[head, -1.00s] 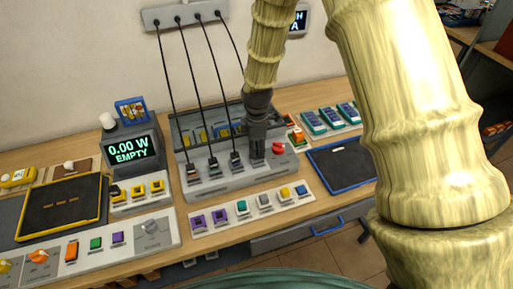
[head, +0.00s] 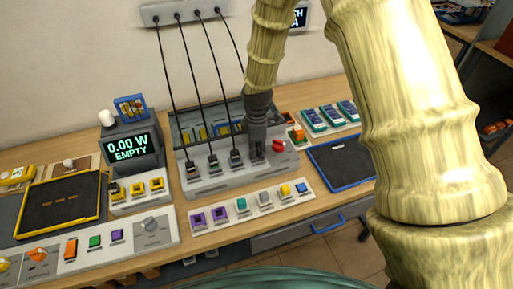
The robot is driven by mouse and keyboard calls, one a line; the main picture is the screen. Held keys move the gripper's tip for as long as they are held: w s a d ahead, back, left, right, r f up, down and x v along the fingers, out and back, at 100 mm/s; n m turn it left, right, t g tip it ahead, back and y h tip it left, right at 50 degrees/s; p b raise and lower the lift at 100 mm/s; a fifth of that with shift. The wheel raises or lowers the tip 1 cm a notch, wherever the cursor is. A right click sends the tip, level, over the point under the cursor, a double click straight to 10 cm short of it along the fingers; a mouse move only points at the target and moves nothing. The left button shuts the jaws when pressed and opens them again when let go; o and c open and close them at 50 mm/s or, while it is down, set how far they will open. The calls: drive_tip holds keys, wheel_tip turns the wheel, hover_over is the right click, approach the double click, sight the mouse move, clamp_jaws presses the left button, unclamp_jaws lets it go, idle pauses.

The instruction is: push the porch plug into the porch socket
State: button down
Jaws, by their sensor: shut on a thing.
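A grey socket box (head: 208,186) stands on the bench, with a row of dark plugs along its front. Three plugs stand in the row on black cables: the left plug (head: 192,172), the middle plug (head: 213,164) and the right plug (head: 236,158). My gripper (head: 257,156) points down at the right end of this row, beside a red knob (head: 278,146). It is shut on the porch plug, which its fingers mostly hide. The fourth cable (head: 234,45) runs down behind my gripper. The porch socket is hidden under the fingers, and I cannot tell how deep the plug sits.
A display (head: 130,148) reads "0.00 W EMPTY". A strip of coloured switches (head: 250,206) lies in front of the socket box. A blue-edged dark tray (head: 342,162) is to the right. The cables hang from a wall strip (head: 185,11). My arm covers the right side.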

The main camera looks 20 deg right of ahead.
sight(257, 145)
drive_tip(key=c, duration=1.5)
unclamp_jaws()
drive_tip(key=shift+o, duration=0.2)
drive_tip(key=shift+r+p, duration=3.5)
drive_tip(key=shift+r, duration=2)
